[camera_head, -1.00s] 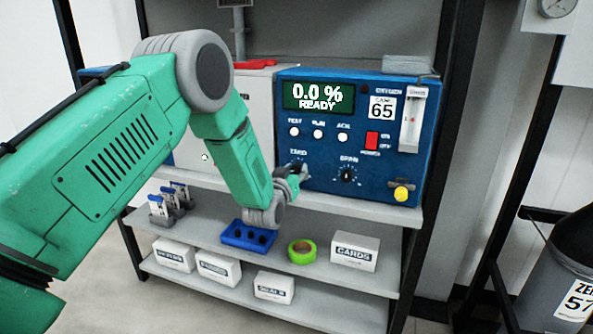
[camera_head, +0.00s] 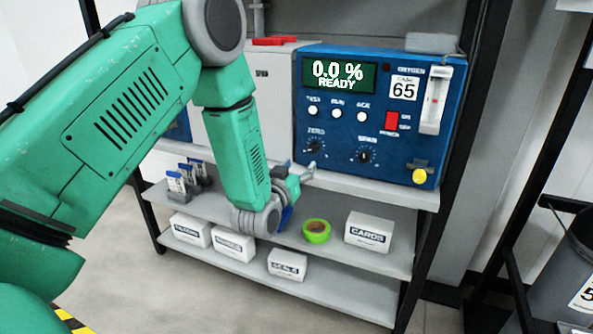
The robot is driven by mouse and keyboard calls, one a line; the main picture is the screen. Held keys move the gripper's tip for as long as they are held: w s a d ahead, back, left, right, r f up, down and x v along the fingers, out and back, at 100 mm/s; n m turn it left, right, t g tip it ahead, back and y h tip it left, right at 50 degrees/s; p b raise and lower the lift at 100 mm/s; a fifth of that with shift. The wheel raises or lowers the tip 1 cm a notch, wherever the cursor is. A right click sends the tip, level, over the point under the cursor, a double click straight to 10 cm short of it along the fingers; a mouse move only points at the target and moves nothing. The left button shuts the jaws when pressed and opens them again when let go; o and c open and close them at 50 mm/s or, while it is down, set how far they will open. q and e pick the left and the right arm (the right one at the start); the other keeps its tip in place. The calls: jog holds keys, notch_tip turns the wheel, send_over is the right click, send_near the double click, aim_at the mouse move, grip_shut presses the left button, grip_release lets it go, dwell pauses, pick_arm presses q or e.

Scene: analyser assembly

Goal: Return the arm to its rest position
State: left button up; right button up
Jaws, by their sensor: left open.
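My left arm (camera_head: 237,150) comes in from the left, green with grey joints, and bends down in front of the shelf rack. My left gripper (camera_head: 308,172) is at its end, small and partly hidden by the wrist, in front of the analyser's lower left corner. It is open, and I see nothing held in it. The blue oxygen analyser (camera_head: 385,115) stands on the upper shelf, its display reading 0.0 % READY. Its ZERO knob (camera_head: 314,147) and SPAN knob (camera_head: 364,156) are just above and right of the gripper. My right gripper is not in view.
The lower shelf (camera_head: 345,247) holds a green tape roll (camera_head: 316,231), a CARDS box (camera_head: 368,232) and blue-white items (camera_head: 178,183). A blue block is mostly hidden behind my wrist. White boxes (camera_head: 287,265) sit below. A grey bin (camera_head: 560,265) stands at right.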

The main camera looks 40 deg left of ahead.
pick_arm(q)
jog(key=shift+v, duration=0.8)
jog(key=s+d+f+m+g+h+p, duration=0.1)
jog(key=s+d+f+g+h, duration=0.1)
jog(key=s+d+f+g, duration=0.35)
jog(key=s+d+f+m+g+h+p, duration=0.1)
jog(key=s+d+f+g, duration=0.1)
jog(key=s+f, duration=0.7)
jog(key=s+d+f+g, duration=0.1)
jog(key=s+f+g, duration=0.2)
jog(key=s, duration=0.4)
jog(key=s+d+f+m+g+h+p, duration=0.1)
jog(key=s+d+f+g, duration=0.1)
jog(key=s, duration=0.6)
jog(key=s+d+f+m+g+p, duration=0.1)
jog(key=s+f+g, duration=0.3)
jog(key=s, duration=0.4)
jog(key=shift+d+f, duration=0.3)
jog(key=shift+d, duration=0.1)
jog(key=shift+w, duration=0.15)
dwell(1.1)
